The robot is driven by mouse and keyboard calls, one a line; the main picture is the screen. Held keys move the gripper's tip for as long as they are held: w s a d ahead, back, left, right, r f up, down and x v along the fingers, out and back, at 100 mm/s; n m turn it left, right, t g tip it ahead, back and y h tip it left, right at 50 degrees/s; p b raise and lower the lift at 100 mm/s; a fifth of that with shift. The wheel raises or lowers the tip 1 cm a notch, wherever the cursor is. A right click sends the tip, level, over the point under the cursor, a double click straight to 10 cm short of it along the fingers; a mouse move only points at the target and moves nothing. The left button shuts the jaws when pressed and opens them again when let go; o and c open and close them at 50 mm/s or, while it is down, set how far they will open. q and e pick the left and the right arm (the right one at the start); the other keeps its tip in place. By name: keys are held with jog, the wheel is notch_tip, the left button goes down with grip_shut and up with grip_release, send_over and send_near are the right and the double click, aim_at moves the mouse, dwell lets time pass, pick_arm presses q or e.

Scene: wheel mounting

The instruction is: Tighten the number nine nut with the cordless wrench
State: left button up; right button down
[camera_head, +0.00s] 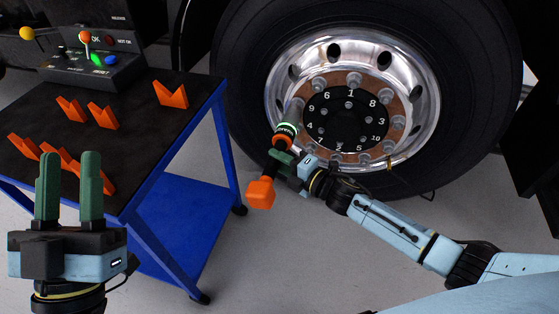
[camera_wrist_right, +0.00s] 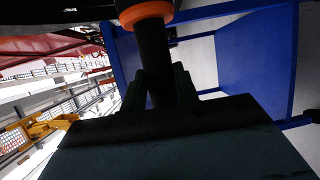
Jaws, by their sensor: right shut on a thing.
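The cordless wrench (camera_head: 261,192) is orange and black with a green-lit ring near its nose. My right gripper (camera_head: 283,158) is shut on its dark grip, and the grip also shows between the fingers in the right wrist view (camera_wrist_right: 158,65). The wrench points up at the left side of the wheel hub, near the printed nine on the black hub plate (camera_head: 349,114). Its nose overlaps the nuts there, and I cannot tell whether it is seated on the number nine nut. My left gripper (camera_head: 69,185) is open and empty, fingers up, in front of the table.
A black-topped table (camera_head: 150,120) with a blue frame stands at left, bearing several orange holders (camera_head: 103,115) and a control box (camera_head: 95,65) with coloured knobs. The large tyre (camera_head: 245,60) surrounds the chrome rim (camera_head: 420,75). Floor between table and wheel is clear.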

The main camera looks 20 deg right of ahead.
aim_at(283, 149)
jog(key=shift+w+d+r, duration=0.1)
jog(key=shift+w+r, duration=0.15)
jog(key=shift+w+d, duration=0.2)
jog(key=shift+w, duration=0.1)
jog(key=shift+w+d+b, duration=0.5)
jog(key=shift+w+d, duration=0.15)
jog(key=shift+w, duration=0.3)
dwell(0.5)
jog(key=c, duration=1.6)
grip_release()
jog(key=shift+c, duration=0.2)
grip_shut()
